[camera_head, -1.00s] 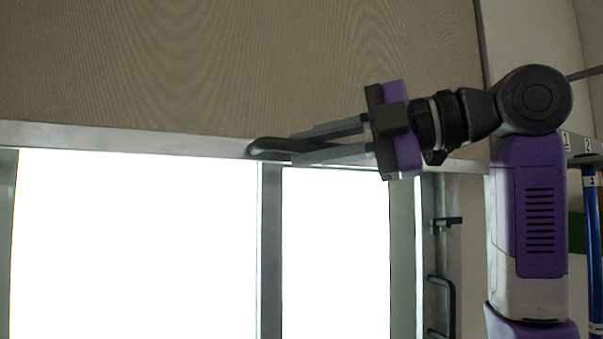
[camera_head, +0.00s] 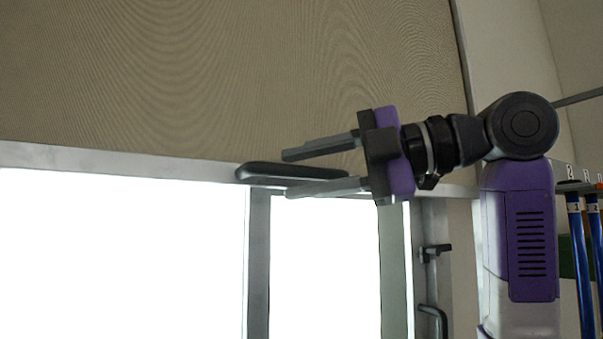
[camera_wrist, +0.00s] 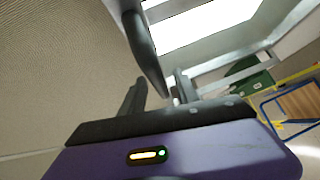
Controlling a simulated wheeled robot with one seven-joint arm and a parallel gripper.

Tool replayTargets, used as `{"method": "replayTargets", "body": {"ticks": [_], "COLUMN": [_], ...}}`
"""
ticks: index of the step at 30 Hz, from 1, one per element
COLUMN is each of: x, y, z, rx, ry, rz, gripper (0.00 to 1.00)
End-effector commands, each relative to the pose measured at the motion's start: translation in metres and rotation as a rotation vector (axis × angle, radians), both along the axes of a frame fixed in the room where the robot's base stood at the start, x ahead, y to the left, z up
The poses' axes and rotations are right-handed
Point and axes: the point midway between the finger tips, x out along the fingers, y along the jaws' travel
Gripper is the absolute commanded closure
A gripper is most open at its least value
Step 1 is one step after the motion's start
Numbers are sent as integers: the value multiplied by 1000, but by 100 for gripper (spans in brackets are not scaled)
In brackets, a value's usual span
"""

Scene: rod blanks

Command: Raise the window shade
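The window shade (camera_head: 180,80) is beige textured cloth filling the upper part of the head view. Its grey bottom rail (camera_head: 110,163) crosses above the bright window. A dark bar handle (camera_head: 262,170) sits on the rail. My gripper (camera_head: 286,173) is open, with one finger above the handle and one below it, and daylight-free gaps on the sides seem to show it apart from the handle. In the wrist view the handle (camera_wrist: 143,45) runs down between the two dark fingers (camera_wrist: 158,90). Contact at the fingertips cannot be made out.
The bright window (camera_head: 120,255) with a grey upright post (camera_head: 257,265) lies below the rail. A latch (camera_head: 435,251) and a dark pull handle (camera_head: 434,318) are at its right. Blue rods (camera_head: 578,235) hang at the far right. A green box (camera_wrist: 248,76) shows in the wrist view.

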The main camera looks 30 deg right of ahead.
Motion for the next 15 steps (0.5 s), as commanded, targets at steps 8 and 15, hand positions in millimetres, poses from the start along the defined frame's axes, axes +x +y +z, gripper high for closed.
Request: {"method": "replayTargets", "body": {"ticks": [8, 15], "x": [-30, -48], "y": [-32, -50], "z": [4, 9], "rx": [0, 0], "ry": [-2, -2], "rz": [-3, -2], "gripper": [62, 62]}}
